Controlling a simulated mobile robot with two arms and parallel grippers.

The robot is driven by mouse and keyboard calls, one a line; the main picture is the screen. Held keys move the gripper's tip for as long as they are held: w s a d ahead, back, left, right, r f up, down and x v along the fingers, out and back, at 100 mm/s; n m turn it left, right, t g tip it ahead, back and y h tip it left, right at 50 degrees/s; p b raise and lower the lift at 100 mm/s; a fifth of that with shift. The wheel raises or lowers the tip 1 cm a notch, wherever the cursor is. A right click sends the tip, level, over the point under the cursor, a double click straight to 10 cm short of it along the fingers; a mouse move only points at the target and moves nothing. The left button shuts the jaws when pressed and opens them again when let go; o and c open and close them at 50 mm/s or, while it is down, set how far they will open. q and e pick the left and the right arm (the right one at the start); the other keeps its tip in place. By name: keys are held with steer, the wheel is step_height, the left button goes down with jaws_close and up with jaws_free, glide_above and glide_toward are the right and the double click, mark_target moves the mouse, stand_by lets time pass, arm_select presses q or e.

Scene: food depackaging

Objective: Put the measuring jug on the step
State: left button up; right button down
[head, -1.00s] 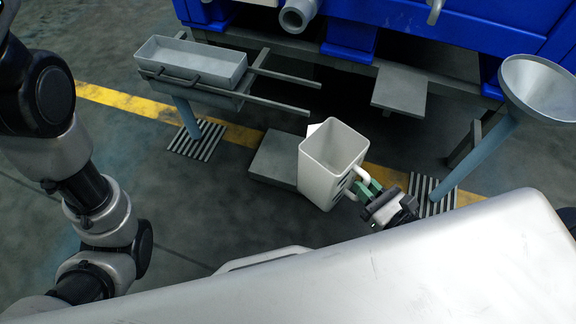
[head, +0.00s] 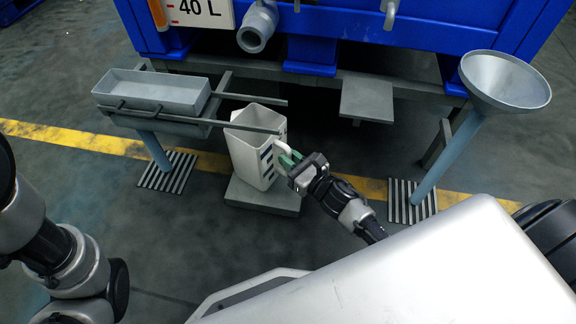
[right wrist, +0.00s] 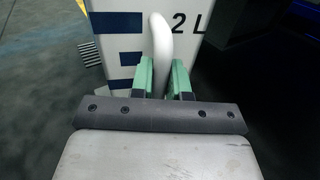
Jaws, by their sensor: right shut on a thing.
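The white measuring jug (head: 253,157) is upright, with dark marks on its side. In the head view its base overlaps the top of the low grey step (head: 262,199); I cannot tell whether it touches. My right gripper (head: 288,160) is shut on the jug's handle from the right. In the right wrist view, the green fingers (right wrist: 161,80) stand on both sides of the white handle (right wrist: 157,48), and the jug (right wrist: 122,42) shows "2 L". My left gripper is out of view; only links of that arm show at the left.
A grey tray (head: 110,97) on rails stands left of the jug; a rail (head: 215,122) crosses the jug's top in the picture. A funnel (head: 505,82) on a post stands at right. A blue tank (head: 420,28) with a spout (head: 255,30) is behind.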

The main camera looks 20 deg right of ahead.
steer(key=shift+w+a, duration=0.1)
steer(key=shift+w, duration=0.1)
steer(key=shift+f+b, duration=1.7)
steer(key=shift+f, duration=0.2)
steer(key=c, duration=1.1)
jaws_free()
